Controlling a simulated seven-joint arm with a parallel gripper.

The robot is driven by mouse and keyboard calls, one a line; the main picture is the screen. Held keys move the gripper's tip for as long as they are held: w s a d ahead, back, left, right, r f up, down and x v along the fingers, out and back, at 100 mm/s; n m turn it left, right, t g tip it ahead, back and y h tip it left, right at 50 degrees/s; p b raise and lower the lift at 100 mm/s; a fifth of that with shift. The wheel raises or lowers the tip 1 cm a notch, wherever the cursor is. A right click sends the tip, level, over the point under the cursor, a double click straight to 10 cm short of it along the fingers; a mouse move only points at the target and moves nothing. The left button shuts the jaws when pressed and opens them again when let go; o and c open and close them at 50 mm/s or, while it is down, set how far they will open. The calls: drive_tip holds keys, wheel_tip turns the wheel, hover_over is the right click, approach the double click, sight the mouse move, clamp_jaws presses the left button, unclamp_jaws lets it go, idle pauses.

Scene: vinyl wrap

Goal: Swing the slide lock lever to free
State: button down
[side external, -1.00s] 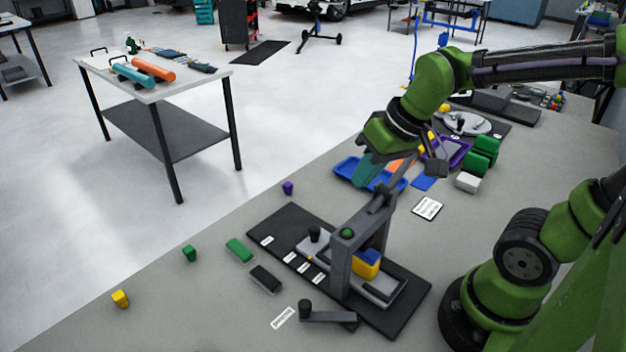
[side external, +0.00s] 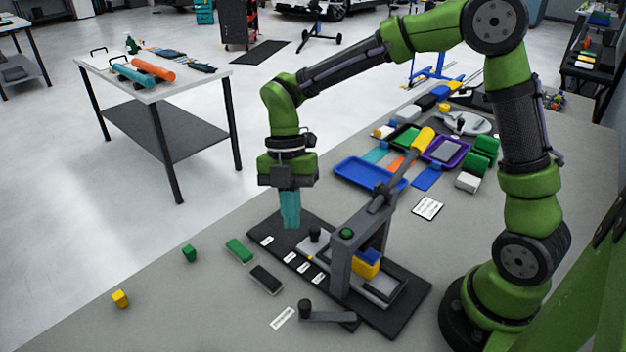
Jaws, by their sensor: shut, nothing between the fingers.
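A flat grey lever with an upright black knob (side external: 328,316) lies at the front edge of the black base plate; it looks like the slide lock lever. Its knob end points left, toward a small white label (side external: 283,318) too small to read. A grey press frame (side external: 345,262) with a green button stands on the plate. A slide with a black knob (side external: 315,234) runs under it, with a yellow and blue block (side external: 367,264) at its right part. My gripper (side external: 290,224) points down with teal fingers shut and empty, above the plate's back-left end, apart from the lever.
The press's long handle with a yellow grip (side external: 422,140) slants up to the right. Green (side external: 239,250) and black (side external: 266,279) blocks lie left of the plate. Blue (side external: 352,173) and purple (side external: 445,150) trays lie behind. The table's front left is mostly clear.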

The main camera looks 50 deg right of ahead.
drive_tip(key=shift+a+r+n+g, duration=0.15)
drive_tip(key=shift+r+n, duration=0.1)
drive_tip(key=shift+n, duration=1)
drive_tip(key=shift+r+n+g, duration=0.15)
drive_tip(key=shift+r+n, duration=0.1)
drive_tip(key=shift+n, duration=1)
drive_tip(key=x, duration=1)
drive_tip(key=shift+s+a, duration=0.75)
drive_tip(key=shift+s, duration=0.2)
drive_tip(key=shift+s+a, duration=0.5)
drive_tip(key=shift+s, duration=0.1)
